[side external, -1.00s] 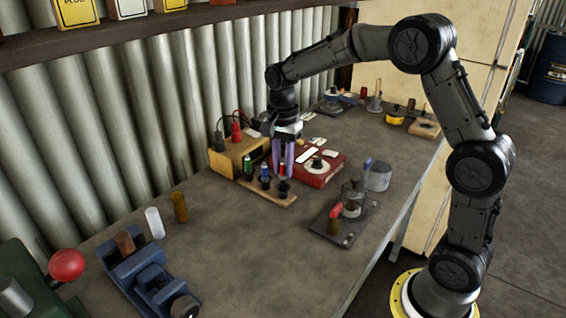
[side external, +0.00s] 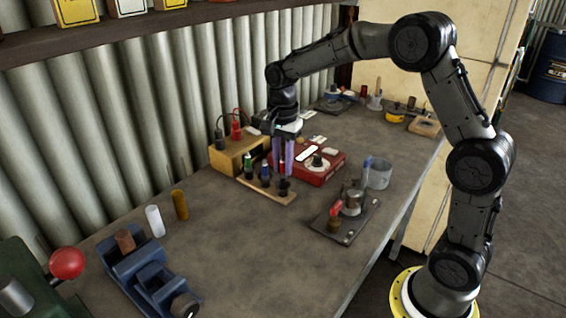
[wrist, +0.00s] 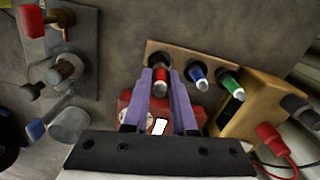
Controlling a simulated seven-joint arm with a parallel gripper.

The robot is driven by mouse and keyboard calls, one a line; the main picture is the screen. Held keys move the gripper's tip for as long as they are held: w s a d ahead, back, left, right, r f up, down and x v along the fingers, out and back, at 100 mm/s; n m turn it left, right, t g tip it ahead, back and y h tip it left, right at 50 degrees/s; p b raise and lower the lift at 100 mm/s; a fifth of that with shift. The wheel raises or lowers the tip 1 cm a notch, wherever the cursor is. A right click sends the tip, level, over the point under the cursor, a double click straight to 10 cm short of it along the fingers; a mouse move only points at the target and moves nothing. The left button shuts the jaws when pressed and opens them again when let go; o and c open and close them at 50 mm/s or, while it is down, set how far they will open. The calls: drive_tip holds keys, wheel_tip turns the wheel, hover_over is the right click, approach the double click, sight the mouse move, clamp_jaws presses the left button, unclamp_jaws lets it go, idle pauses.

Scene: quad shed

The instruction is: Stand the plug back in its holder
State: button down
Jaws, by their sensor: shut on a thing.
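My gripper (wrist: 160,84) is shut on a red plug (wrist: 161,76) with a pale tip; its purple fingers stand either side of it. In the side view the gripper (side external: 282,172) points down over the wooden holder (side external: 262,192), at its right end. A dark cup (side external: 284,187) stands there, just below the red plug; I cannot tell whether the plug's lower end is in it. In the wrist view the fingers and plug partly hide that end of the holder (wrist: 212,63). A blue plug (wrist: 197,75) and a green plug (wrist: 229,82) stand in the other cups.
A red box with a dial (side external: 320,172) is close behind the gripper. A yellowish box (side external: 234,158) with black and red leads stands beside the holder.

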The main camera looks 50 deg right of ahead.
sight(283, 172)
drive_tip(key=shift+f, duration=1.7)
idle(1.0)
drive_tip(key=shift+c, duration=1.2)
unclamp_jaws()
drive_tip(key=shift+r, duration=3.5)
drive_tip(key=shift+r, duration=0.1)
